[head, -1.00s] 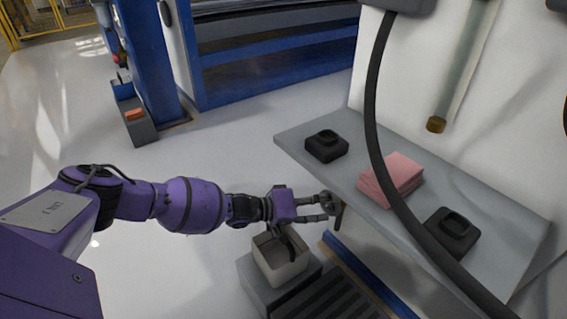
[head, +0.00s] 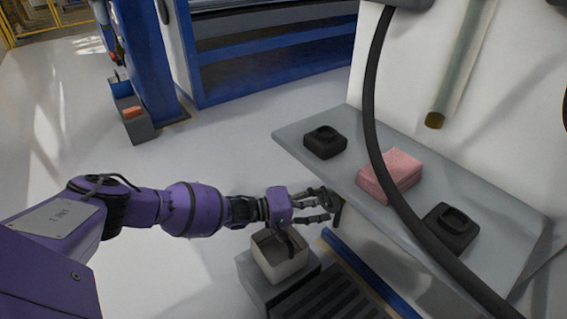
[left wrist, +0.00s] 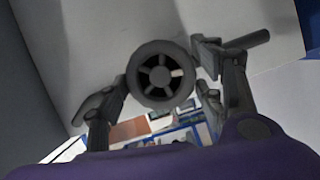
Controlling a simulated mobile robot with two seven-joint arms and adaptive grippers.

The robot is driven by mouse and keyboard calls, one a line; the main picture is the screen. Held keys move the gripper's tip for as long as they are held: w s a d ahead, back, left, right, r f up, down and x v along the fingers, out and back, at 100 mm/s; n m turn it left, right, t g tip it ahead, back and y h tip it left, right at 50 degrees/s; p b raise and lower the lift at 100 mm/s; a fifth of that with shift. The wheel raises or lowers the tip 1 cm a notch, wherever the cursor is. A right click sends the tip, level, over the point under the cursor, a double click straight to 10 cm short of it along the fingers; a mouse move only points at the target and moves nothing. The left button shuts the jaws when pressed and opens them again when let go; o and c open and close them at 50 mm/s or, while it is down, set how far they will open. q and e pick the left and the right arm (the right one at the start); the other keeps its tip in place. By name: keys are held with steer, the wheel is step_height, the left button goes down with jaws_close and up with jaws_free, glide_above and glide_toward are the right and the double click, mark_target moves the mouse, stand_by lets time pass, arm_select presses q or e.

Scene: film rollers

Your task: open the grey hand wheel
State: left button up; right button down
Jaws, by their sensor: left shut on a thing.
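The grey hand wheel (left wrist: 160,75) is a small round spoked wheel. It shows in the left wrist view between the two fingers of my left gripper (left wrist: 168,82). My left gripper (head: 326,204) is shut on the wheel, with one finger on each side of its rim. In the head view it is beside the left front edge of the grey shelf, and the wheel is hard to make out there. A dark bar handle (left wrist: 248,40) stands out just beyond the right finger in the wrist view. My right gripper is in neither view.
The grey shelf (head: 310,155) bears a black holder (head: 325,142), a pink stack of cloths (head: 390,176) and a second black holder (head: 450,228). A thick black hose (head: 372,120) hangs across it. A whitish open box (head: 280,262) stands below my left gripper.

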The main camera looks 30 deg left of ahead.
arm_select(q)
steer(key=shift+w+d+r, duration=0.15)
steer(key=shift+d+r, duration=0.05)
steer(key=shift+r, duration=0.05)
steer(key=o, duration=1.1)
steer(key=shift+a+r, duration=0.1)
